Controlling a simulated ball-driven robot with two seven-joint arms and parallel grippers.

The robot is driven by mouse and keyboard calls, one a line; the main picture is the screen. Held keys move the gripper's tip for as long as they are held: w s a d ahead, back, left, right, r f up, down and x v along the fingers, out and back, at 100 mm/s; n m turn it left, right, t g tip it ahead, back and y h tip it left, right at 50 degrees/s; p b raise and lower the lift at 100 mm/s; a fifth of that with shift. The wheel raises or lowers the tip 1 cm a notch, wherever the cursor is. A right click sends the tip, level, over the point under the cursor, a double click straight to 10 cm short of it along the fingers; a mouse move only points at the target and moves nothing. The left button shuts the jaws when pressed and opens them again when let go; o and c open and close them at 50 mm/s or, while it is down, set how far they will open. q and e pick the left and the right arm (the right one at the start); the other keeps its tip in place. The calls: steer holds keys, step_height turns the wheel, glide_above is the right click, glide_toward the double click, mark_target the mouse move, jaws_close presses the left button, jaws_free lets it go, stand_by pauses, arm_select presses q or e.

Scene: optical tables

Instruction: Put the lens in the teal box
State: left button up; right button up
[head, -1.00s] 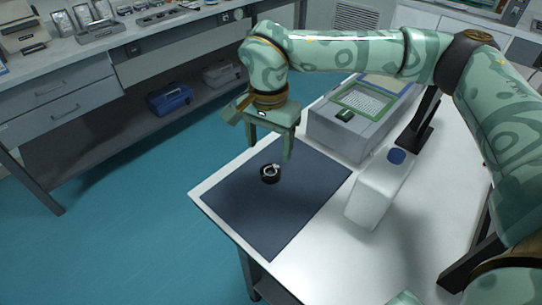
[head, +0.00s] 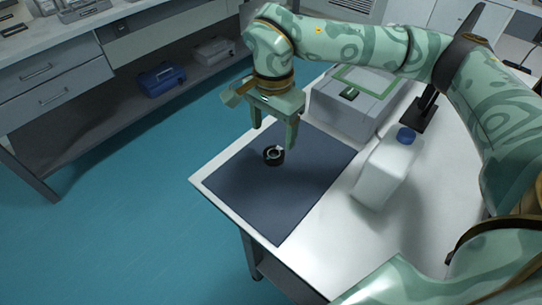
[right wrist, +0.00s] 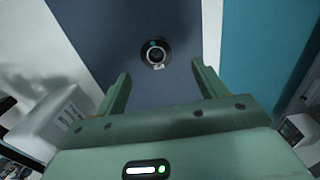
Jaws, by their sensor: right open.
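The lens (head: 273,155), a small black ring-shaped piece with a bright spot, rests on the dark blue mat (head: 240,192). It also shows in the right wrist view (right wrist: 154,54), beyond the fingertips. My right gripper (head: 274,136) is open above the mat near the lens, fingers pointing down. In the right wrist view its fingers (right wrist: 160,72) are spread with nothing between them. I cannot make out a box that is clearly teal. My left gripper is not in view.
A grey case (head: 345,108) with a green-framed top stands behind the mat. A white bottle with a blue cap (head: 385,172) stands right of the mat. A blue box (head: 162,78) sits on the shelf under the far bench. White tabletop is free at the front right.

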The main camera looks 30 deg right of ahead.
mark_target(274, 153)
steer(key=shift+s+f, duration=0.1)
steer(key=shift+f, duration=0.55)
step_height(274, 153, down, 5)
steer(key=b, duration=0.2)
steer(key=shift+s+b, duration=0.15)
steer(key=shift+b, duration=0.15)
steer(key=shift+r, duration=0.15)
steer(key=shift+c, duration=0.3)
steer(key=c, duration=1.1)
steer(key=shift+r, duration=0.1)
